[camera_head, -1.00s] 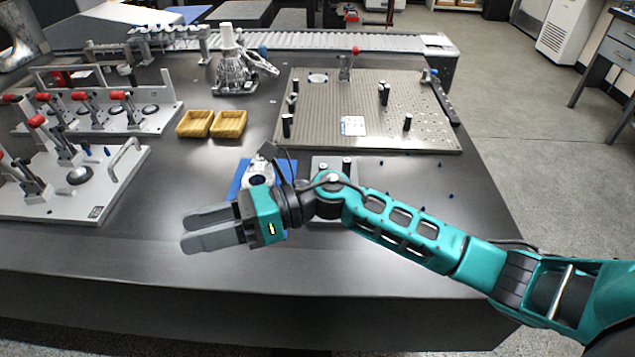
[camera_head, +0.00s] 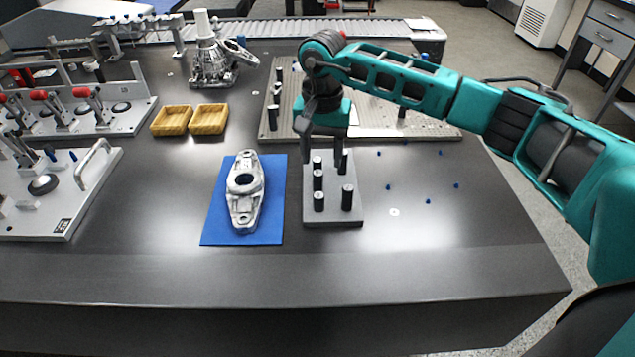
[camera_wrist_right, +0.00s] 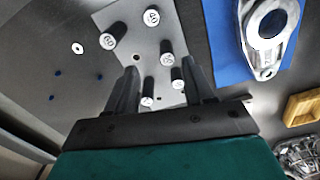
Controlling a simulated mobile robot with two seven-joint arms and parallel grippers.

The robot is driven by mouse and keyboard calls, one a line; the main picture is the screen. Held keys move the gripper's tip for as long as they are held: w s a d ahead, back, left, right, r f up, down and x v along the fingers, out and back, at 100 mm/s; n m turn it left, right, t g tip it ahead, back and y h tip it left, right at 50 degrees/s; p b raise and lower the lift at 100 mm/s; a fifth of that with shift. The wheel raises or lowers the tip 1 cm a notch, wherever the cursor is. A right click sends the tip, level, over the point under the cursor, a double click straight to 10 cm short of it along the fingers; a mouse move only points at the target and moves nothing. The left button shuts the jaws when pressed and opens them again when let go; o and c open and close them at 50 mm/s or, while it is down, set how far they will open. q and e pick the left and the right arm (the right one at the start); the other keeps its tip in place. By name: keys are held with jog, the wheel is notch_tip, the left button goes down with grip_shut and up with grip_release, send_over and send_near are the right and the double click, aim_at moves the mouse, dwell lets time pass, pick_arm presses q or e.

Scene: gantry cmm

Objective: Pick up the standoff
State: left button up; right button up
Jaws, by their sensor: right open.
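Several black standoffs with white, marked tops stand upright on a grey rack plate (camera_head: 334,217). In the head view they include a front-left standoff (camera_head: 319,201), a front-right one (camera_head: 347,198) and a middle one (camera_head: 318,180). My right gripper (camera_head: 320,145) is open, pointing down over the plate's far end. In the right wrist view its fingers (camera_wrist_right: 160,70) frame a near standoff (camera_wrist_right: 147,97) and another beside it (camera_wrist_right: 177,80); neither is gripped. Whether a finger touches a standoff cannot be told. My left gripper is not in view.
A metal casting (camera_head: 243,195) lies on a blue mat (camera_head: 270,228) left of the rack. Two yellow bins (camera_head: 208,119) stand behind it. A perforated fixture plate (camera_head: 430,132) lies behind my right gripper. Small blue pins and a white washer (camera_head: 394,212) lie to the right. The table's front is clear.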

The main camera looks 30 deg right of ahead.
aim_at(318, 173)
jog(key=f, duration=0.5)
jog(key=w+f+b, duration=0.1)
jog(key=f, duration=0.1)
jog(key=shift+a+f, duration=0.15)
jog(key=shift+f, duration=0.2)
grip_shut()
